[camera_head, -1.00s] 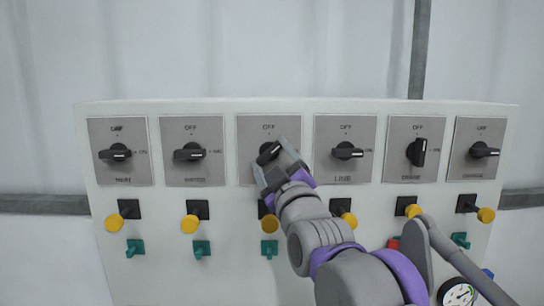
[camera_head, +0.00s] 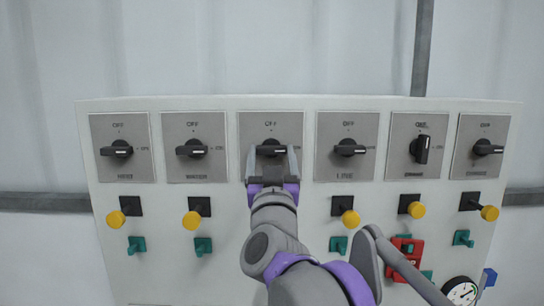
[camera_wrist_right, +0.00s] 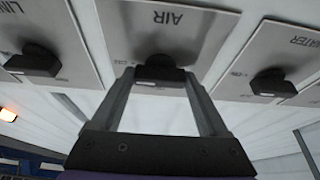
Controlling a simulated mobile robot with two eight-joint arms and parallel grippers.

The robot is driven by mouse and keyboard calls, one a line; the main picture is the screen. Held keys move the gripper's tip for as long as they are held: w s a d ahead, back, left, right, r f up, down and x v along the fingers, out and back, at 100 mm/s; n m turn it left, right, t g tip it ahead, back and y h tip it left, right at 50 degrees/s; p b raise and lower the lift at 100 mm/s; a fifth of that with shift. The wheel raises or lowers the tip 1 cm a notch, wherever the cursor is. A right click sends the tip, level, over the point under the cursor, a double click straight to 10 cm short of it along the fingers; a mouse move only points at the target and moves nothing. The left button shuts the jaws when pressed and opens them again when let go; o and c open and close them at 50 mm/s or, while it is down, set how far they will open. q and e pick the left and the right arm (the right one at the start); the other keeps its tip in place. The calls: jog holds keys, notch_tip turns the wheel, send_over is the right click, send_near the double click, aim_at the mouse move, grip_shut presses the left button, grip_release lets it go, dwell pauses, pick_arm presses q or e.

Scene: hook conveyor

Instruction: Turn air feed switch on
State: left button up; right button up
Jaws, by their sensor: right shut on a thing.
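The air feed switch is a black rotary knob (camera_head: 270,149) on a grey plate, third from the left on the white panel. Its handle lies horizontal. The wrist view shows the same knob (camera_wrist_right: 160,70) under the plate lettering AIR. My right gripper (camera_head: 272,158) reaches up from below, with one finger on each side of the knob. It is shut on the knob, and the fingers hide part of the plate. In the wrist view the gripper fingers (camera_wrist_right: 160,88) flank the knob. My left gripper is not in view.
Similar switches stand close by, including one at left (camera_head: 193,150) and one at right (camera_head: 348,149). The fifth knob (camera_head: 421,150) stands upright. Yellow knobs (camera_head: 192,221) and green switches (camera_head: 203,246) sit below. A gauge (camera_head: 459,293) is at lower right.

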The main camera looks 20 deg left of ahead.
jog(key=shift+m, duration=0.3)
jog(key=o, duration=1.2)
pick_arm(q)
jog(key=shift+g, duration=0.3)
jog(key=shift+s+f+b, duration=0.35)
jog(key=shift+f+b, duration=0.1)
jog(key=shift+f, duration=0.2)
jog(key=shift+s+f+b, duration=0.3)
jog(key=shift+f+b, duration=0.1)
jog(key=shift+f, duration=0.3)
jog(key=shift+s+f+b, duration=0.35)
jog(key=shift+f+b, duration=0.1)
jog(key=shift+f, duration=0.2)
pick_arm(e)
jog(key=shift+o, duration=0.2)
jog(key=v, duration=1)
jog(key=shift+s+f, duration=0.2)
jog(key=shift+s, duration=0.1)
